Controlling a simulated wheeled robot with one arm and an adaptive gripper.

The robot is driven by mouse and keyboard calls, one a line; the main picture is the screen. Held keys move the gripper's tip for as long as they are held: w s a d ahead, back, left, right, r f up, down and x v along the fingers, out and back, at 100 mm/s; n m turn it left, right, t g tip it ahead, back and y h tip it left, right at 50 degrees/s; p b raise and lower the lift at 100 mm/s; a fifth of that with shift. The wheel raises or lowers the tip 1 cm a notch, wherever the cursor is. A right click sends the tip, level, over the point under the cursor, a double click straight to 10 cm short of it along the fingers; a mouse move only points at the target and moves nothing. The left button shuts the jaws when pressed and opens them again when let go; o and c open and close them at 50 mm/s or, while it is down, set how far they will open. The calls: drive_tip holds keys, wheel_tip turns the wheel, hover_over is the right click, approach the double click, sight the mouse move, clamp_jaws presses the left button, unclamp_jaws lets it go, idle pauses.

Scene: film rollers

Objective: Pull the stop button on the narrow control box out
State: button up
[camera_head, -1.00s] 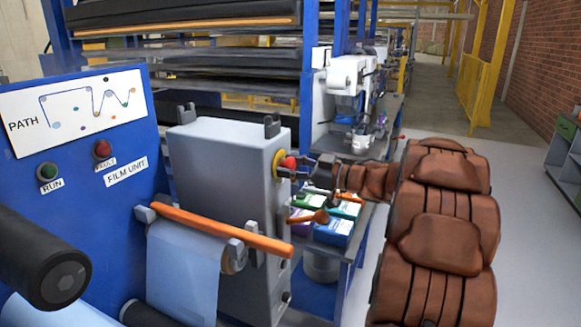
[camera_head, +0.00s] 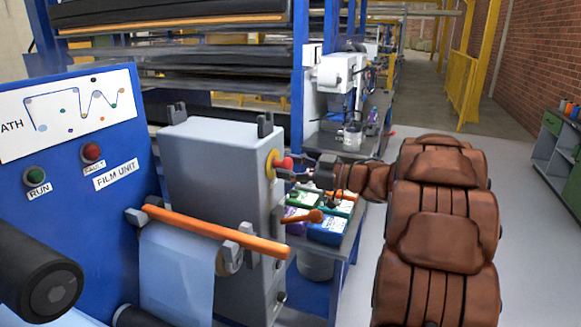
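The narrow control box (camera_head: 213,165) is a tall grey box standing left of centre. On its right side sits the red stop button (camera_head: 286,163) on a yellow round plate (camera_head: 271,165). My brown arm comes in from the right, and my dark gripper (camera_head: 294,171) is at the button, with its fingers beside or around the red cap. The fingers are small and overlap the button in this view, so I cannot tell whether they touch or grip it.
A blue film unit panel (camera_head: 120,180) with a green run button (camera_head: 36,175) and a red fault button (camera_head: 92,152) stands at left. An orange bar (camera_head: 215,230) crosses in front of the box. A bench with coloured boxes (camera_head: 327,230) lies behind and below my gripper.

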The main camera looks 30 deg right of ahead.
drive_tip(key=shift+o, duration=1.4)
drive_tip(key=shift+a, duration=0.1)
drive_tip(key=v, duration=1.2)
drive_tip(key=shift+a, duration=0.1)
